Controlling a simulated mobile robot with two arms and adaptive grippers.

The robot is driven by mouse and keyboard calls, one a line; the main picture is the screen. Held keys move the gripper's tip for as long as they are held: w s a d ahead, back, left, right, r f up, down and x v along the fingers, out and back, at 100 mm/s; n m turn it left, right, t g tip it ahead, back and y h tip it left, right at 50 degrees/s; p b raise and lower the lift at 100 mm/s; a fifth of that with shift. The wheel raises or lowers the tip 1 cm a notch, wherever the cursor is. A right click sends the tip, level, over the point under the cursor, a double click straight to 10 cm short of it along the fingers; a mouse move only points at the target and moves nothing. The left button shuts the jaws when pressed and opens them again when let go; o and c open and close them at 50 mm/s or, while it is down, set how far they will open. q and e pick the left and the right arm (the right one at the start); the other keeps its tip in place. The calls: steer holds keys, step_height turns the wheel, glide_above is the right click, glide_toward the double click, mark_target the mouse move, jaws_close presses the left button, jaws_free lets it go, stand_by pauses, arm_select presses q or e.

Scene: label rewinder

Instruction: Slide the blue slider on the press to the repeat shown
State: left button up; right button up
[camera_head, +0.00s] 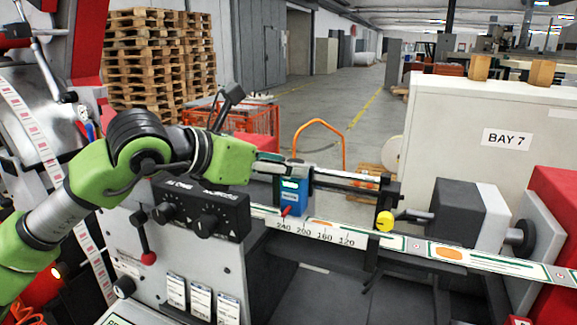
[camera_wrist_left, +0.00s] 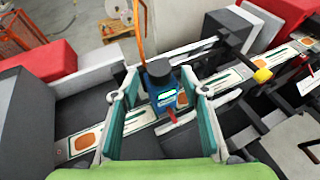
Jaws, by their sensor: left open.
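The blue slider (camera_head: 293,190) sits on the rail above the white scale (camera_head: 323,234), which reads 240, 200, 160, 120 from left to right. Its red pointer (camera_head: 286,211) is close to the 240 mark. My left gripper (camera_head: 274,165) is at the slider, its fingers partly hidden in the head view. In the left wrist view the open fingers (camera_wrist_left: 161,84) stand on either side of the slider (camera_wrist_left: 163,92), with the red pointer (camera_wrist_left: 172,117) below. I cannot tell whether they touch it. A small display on the slider is unreadable. My right gripper is out of view.
A yellow knob (camera_head: 385,221) stands at the rail's right end. A black panel with knobs (camera_head: 201,208) and a red-tipped lever (camera_head: 147,245) are on the left. A grey block (camera_head: 457,212) is on the right. The printed label web (camera_head: 450,253) runs below the rail.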

arm_select(q)
steer(key=v, duration=1)
steer(key=shift+s+f, duration=0.1)
steer(key=shift+s, duration=0.05)
